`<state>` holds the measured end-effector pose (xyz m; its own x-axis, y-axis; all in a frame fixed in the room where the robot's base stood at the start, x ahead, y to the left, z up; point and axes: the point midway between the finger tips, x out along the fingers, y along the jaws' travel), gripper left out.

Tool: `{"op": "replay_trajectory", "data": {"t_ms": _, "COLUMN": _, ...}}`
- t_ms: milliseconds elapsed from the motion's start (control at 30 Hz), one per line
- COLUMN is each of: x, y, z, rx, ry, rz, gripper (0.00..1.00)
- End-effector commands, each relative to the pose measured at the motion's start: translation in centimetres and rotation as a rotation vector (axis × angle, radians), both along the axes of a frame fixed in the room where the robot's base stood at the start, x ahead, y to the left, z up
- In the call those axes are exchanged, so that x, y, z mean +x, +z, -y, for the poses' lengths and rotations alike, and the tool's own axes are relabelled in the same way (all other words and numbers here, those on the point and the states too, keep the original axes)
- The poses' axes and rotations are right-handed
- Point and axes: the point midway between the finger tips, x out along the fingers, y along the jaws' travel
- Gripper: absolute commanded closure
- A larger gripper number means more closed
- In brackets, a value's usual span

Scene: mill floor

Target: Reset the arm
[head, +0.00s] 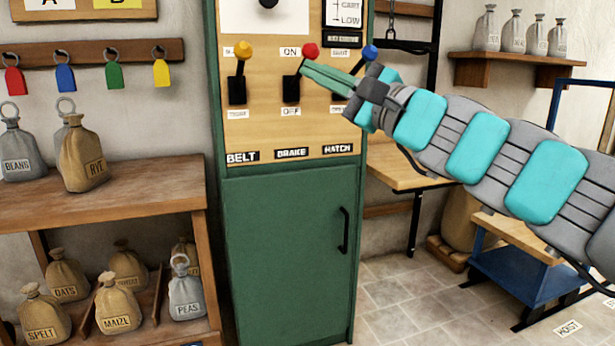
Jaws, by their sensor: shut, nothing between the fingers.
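My arm comes in from the right edge across the front of the green cabinet. My gripper (328,80) is shut and empty, its greenish fingertips close to the red-knobbed brake lever (310,50); I cannot tell whether they touch it. The red lever tilts up toward the ON label. The yellow-knobbed belt lever (244,50) also stands up.
The green cabinet (285,250) stands in the middle. A wooden shelf (150,178) with several sacks is at left, with coloured tags hanging above it. A wooden table (395,170) and a blue cart (500,275) are at right. Tiled floor is open between them.

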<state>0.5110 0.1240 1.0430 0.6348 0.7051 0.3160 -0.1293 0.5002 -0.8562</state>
Motion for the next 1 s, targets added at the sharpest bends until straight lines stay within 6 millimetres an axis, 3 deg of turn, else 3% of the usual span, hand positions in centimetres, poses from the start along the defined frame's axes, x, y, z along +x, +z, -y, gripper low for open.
{"op": "replay_trajectory", "data": {"t_ms": 33, "x": -2.1, "y": -1.1, "z": -2.6, "rx": -0.125, "ry": 0.031, "rz": 0.052, "gripper": 1.00}}
{"op": "replay_trajectory", "data": {"t_ms": 100, "x": -4.6, "y": -3.7, "z": -5.9, "rx": -0.299, "ry": 0.080, "rz": 0.112, "gripper": 1.00}}
{"op": "replay_trajectory", "data": {"t_ms": 200, "x": -7.8, "y": -9.0, "z": -9.3, "rx": -0.543, "ry": 0.158, "rz": 0.170, "gripper": 1.00}}
{"op": "replay_trajectory", "data": {"t_ms": 300, "x": -10.6, "y": -15.1, "z": -10.9, "rx": -0.775, "ry": 0.242, "rz": 0.196, "gripper": 1.00}}
{"op": "replay_trajectory", "data": {"t_ms": 400, "x": -13.2, "y": -21.6, "z": -10.8, "rx": -0.996, "ry": 0.335, "rz": 0.191, "gripper": 1.00}}
{"op": "replay_trajectory", "data": {"t_ms": 567, "x": -17.2, "y": -31.3, "z": -7.3, "rx": -1.313, "ry": 0.488, "rz": 0.120, "gripper": 1.00}}
{"op": "replay_trajectory", "data": {"t_ms": 700, "x": -21.2, "y": -38.2, "z": -1.8, "rx": -1.549, "ry": 0.634, "rz": 0.000, "gripper": 1.00}}
{"op": "replay_trajectory", "data": {"t_ms": 833, "x": -25.3, "y": -42.5, "z": 4.1, "rx": -1.722, "ry": 0.767, "rz": -0.143, "gripper": 1.00}}
{"op": "replay_trajectory", "data": {"t_ms": 1000, "x": -29.7, "y": -45.0, "z": 10.0, "rx": -1.849, "ry": 0.895, "rz": -0.306, "gripper": 1.00}}
